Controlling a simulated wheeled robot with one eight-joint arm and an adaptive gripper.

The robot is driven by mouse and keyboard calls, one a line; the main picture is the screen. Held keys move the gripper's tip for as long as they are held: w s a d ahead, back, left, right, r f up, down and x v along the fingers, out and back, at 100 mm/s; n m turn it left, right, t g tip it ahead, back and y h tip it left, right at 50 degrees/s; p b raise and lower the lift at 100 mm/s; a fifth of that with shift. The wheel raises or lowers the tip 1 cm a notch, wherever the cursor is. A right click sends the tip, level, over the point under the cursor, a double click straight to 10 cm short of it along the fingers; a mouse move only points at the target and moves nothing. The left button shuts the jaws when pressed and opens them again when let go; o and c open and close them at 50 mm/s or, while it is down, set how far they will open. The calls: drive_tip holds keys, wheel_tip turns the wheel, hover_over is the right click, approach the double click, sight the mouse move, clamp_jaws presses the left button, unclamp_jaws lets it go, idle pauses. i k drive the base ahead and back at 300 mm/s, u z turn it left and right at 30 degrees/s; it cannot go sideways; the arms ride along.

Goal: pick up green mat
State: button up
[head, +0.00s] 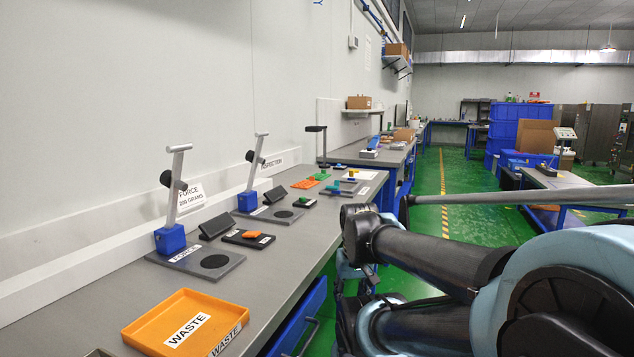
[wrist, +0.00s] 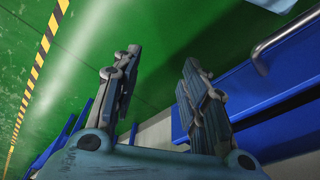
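A small green piece that looks like the green mat (head: 333,188) lies on the grey workbench (head: 262,290), well along it, just right of an orange mat (head: 305,184). It is small in the head view, so its exact shape is hard to tell. My gripper (wrist: 160,58) is open and empty in the wrist view, its two fingers apart, with green floor and blue bench parts behind them. It is away from the mat, which does not show in the wrist view. In the head view my arm is right of the bench and the gripper's fingers cannot be made out.
An orange waste tray (head: 184,328) stands at the bench's near end. Two stands with blue bases (head: 170,239) and upright posts are along the wall side. A blue drawer (head: 300,318) is below the bench edge.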

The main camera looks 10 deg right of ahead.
sight(322, 176)
drive_tip(key=z, duration=0.5)
drive_tip(key=k, duration=1.15)
drive_tip(key=z, duration=1.1)
drive_tip(key=i, duration=1.4)
drive_tip(key=u, duration=0.35)
drive_tip(key=i, duration=0.95)
drive_tip(key=u, duration=1.1)
drive_tip(key=i, duration=0.65)
drive_tip(key=u, duration=0.45)
